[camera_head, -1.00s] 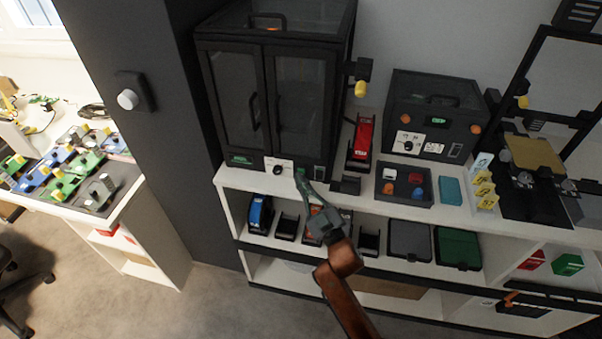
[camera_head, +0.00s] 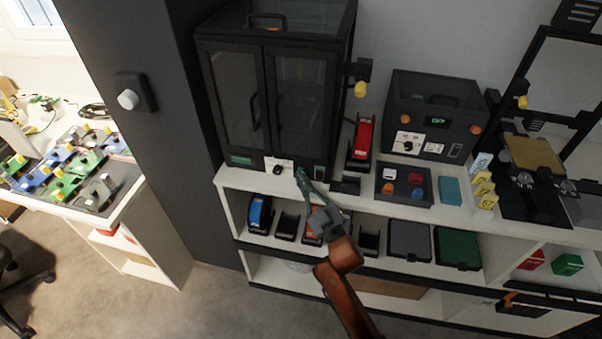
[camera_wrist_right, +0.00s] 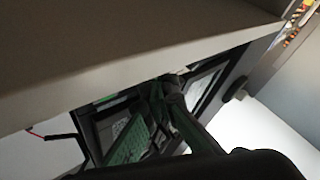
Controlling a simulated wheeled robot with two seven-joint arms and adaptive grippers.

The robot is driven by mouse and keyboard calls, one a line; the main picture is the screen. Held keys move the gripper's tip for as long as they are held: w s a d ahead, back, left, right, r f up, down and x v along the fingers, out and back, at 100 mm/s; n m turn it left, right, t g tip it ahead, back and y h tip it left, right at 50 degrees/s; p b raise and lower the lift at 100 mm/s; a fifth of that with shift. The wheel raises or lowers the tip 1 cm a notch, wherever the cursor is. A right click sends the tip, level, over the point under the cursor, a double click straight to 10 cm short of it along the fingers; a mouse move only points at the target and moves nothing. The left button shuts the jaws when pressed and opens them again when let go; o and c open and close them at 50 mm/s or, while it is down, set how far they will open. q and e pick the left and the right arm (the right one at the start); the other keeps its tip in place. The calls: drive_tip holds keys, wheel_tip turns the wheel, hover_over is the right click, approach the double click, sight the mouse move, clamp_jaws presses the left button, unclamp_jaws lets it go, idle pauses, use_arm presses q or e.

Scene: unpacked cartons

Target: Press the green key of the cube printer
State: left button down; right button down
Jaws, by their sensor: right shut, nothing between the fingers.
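A tall black cabinet (camera_head: 262,95) with two glass doors stands on the white shelf. A smaller black box (camera_head: 455,115) with a green-lit display stands to its right. I cannot tell from their looks which is the cube printer. The cabinet's lower front has a white panel with a black knob (camera_head: 278,169) and a small green-tinted patch (camera_head: 319,172) to its right. My right gripper (camera_head: 301,174) is shut and empty, its tips at the cabinet's lower front edge, between knob and patch. Contact cannot be told. In the right wrist view its green-grey fingers (camera_wrist_right: 168,98) partly hide the scene.
A red device (camera_head: 361,140) and a dark tray (camera_head: 403,186) with coloured pieces stand right of the cabinet. The shelf below holds a blue item (camera_head: 260,214) and dark bins. A dark pillar (camera_head: 150,130) stands left, beside a table with boards.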

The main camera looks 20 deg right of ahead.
use_arm(q)
drive_tip(key=shift+w+r+p, duration=0.2)
drive_tip(key=shift+r+p, duration=0.15)
drive_tip(key=shift+p, duration=0.05)
use_arm(e)
drive_tip(key=shift+s+a, duration=0.55)
drive_tip(key=shift+s, duration=0.25)
use_arm(q)
drive_tip(key=shift+w+r+p, duration=0.35)
drive_tip(key=shift+r+p, duration=0.35)
use_arm(e)
drive_tip(key=s+a, duration=0.1)
drive_tip(key=s, duration=0.1)
drive_tip(key=s+a, duration=0.1)
drive_tip(key=s, duration=0.1)
drive_tip(key=shift+a, duration=0.4)
